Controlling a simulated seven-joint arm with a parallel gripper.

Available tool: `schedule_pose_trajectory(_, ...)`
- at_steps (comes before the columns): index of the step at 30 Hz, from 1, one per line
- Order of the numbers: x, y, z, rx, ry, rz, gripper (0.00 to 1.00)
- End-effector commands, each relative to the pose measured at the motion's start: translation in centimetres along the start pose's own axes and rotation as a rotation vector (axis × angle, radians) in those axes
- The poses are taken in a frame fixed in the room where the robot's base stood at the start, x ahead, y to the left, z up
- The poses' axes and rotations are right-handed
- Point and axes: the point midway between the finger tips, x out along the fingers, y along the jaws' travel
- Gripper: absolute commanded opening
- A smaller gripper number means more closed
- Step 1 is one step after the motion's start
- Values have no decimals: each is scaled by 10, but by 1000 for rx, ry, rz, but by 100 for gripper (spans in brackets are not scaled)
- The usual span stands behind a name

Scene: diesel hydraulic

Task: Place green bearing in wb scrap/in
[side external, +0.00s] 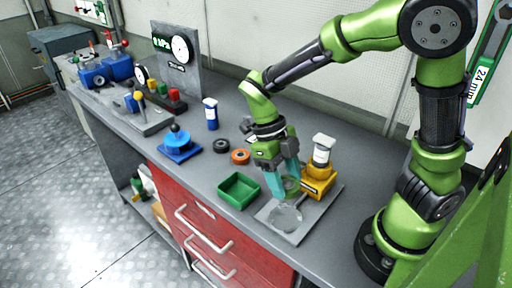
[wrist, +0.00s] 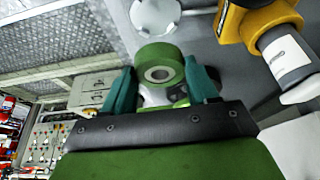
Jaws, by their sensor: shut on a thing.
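The green bearing (wrist: 158,54), a thick ring with a metal-coloured bore, is between the teal fingers of my gripper (wrist: 160,72) in the wrist view. My gripper (side external: 285,183) is shut on it in the side view, where the bearing (side external: 292,186) is partly hidden by the fingers. It is low over the back part of a grey plate, beside a yellow fixture; I cannot tell whether it touches anything below. A small open green bin (side external: 239,203) sits on the bench to the left of my gripper and looks empty. No label on it is readable.
The grey plate (side external: 268,215) has a pale round disc (side external: 286,217) at its front. The yellow fixture (side external: 317,184) with a white cylinder stands close right. An orange ring (side external: 240,156), a black ring (side external: 221,146) and a blue bottle (side external: 211,118) are behind the bin.

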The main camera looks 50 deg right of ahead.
Motion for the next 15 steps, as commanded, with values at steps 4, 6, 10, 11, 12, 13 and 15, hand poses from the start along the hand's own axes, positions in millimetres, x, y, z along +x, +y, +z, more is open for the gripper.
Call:
schedule_pose_trajectory(4,-22,2,16,-143,-2,-67,21)
schedule_pose_trajectory(6,-35,3,28,-259,-3,-116,21)
schedule_pose_trajectory(10,-58,2,46,-514,-3,-221,21)
schedule_pose_trajectory(11,-62,0,49,-575,-2,-247,21)
schedule_pose_trajectory(12,-68,-2,53,-657,-1,-279,21)
schedule_pose_trajectory(13,-71,-5,56,-719,-1,-305,21)
schedule_pose_trajectory(15,-79,-12,60,-872,-2,-366,21)
